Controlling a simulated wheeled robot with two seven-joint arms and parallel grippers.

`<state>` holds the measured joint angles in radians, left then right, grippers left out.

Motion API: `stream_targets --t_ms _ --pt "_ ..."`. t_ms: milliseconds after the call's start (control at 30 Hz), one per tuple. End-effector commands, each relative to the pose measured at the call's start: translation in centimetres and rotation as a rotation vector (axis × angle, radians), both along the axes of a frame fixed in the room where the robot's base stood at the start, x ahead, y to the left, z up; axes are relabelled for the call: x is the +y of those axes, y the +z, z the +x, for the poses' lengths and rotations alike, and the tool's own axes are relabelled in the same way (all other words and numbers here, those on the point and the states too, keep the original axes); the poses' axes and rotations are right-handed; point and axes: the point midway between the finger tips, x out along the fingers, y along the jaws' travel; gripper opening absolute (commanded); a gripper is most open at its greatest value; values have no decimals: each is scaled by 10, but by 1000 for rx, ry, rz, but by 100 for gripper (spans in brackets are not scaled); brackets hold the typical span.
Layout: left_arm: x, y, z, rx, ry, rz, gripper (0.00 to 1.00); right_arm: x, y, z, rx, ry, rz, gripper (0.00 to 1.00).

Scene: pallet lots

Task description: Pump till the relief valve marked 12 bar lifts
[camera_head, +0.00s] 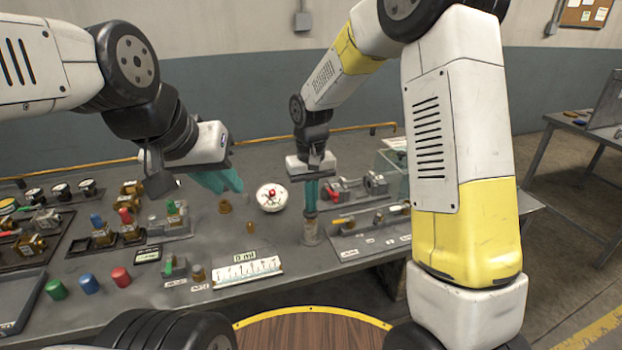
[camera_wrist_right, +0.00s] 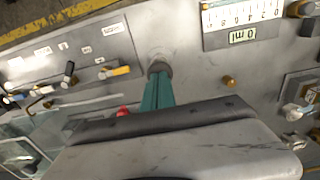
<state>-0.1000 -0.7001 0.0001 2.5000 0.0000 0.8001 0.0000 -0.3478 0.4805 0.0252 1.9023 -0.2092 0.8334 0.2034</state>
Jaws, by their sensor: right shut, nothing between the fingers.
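Brass fittings with coloured tops (camera_head: 103,235) stand at the left. No 12 bar mark is readable.
A graduated scale strip (camera_head: 240,273) marked 0 ml lies at the front. Green, blue and red caps (camera_head: 88,285) stand front left. A grey panel (camera_head: 372,236) with coloured-handled valves lies right of the cylinder. A small brass piece (camera_head: 250,228) stands near the middle.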

Motion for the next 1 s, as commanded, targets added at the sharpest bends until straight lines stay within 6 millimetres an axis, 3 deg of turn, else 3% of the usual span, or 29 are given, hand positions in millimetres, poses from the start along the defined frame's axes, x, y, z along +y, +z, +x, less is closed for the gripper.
stream_targets --t_ms 67,167,500,700,1000 --pt "0 0 0 0 0 0 21 -2 -2 -3 10 -1 -3 0" --pt "0 0 0 0 0 0 21 -3 10 -3 8 -2 -2 0" --pt "0 0 0 0 0 0 21 -6 89 -1 -4 -2 1 0" --pt "0 0 0 0 0 0 21 -5 124 -1 -3 -1 1 0" --pt "0 0 0 0 0 0 21 -6 141 -1 -1 -1 0 0"
